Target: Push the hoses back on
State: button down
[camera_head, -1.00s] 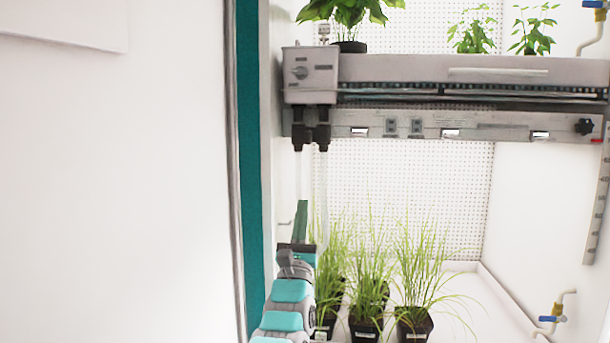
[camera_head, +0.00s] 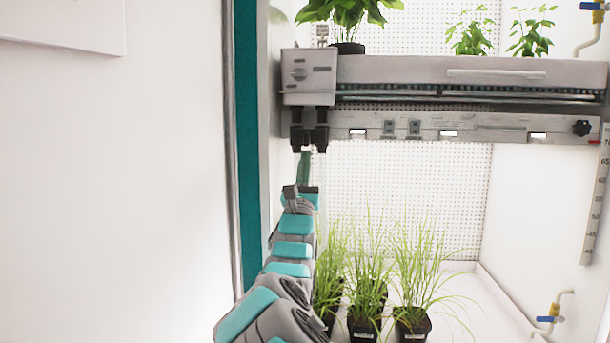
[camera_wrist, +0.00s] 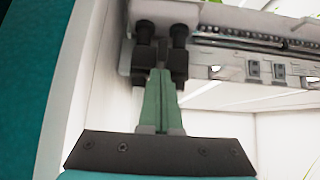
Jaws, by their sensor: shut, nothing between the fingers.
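Two black hose fittings hang side by side under the grey valve box (camera_head: 309,78): the left fitting (camera_head: 296,135) and the right fitting (camera_head: 320,136). They also show in the wrist view as the left fitting (camera_wrist: 145,50) and right fitting (camera_wrist: 179,60). A pale, clear hose (camera_head: 321,175) hangs faintly below the right fitting. The other hose is hidden behind my arm or too faint to see. My gripper (camera_head: 304,156) has green fingers, shut and empty, pointing up just below the left fitting. In the wrist view my gripper (camera_wrist: 160,75) overlaps the fittings; contact cannot be told.
A grey shelf (camera_head: 470,70) with leafy plants runs right from the valve box. Potted grasses (camera_head: 368,280) stand right of my arm on the chamber floor. A teal door edge (camera_head: 246,170) and white wall are close on the left.

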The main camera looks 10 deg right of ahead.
jog(key=shift+r, duration=0.2)
notch_tip(320, 180, up, 3)
jog(key=p, duration=0.2)
jog(key=shift+d+p, duration=0.1)
jog(key=shift+p, duration=0.3)
jog(key=shift+r+p, duration=0.5)
jog(key=shift+f, duration=0.1)
jog(key=b, duration=0.2)
send_near(305, 141)
notch_tip(305, 141, down, 3)
jog(key=w, duration=0.1)
jog(key=shift+d+v, duration=0.25)
jog(key=shift+v, duration=0.8)
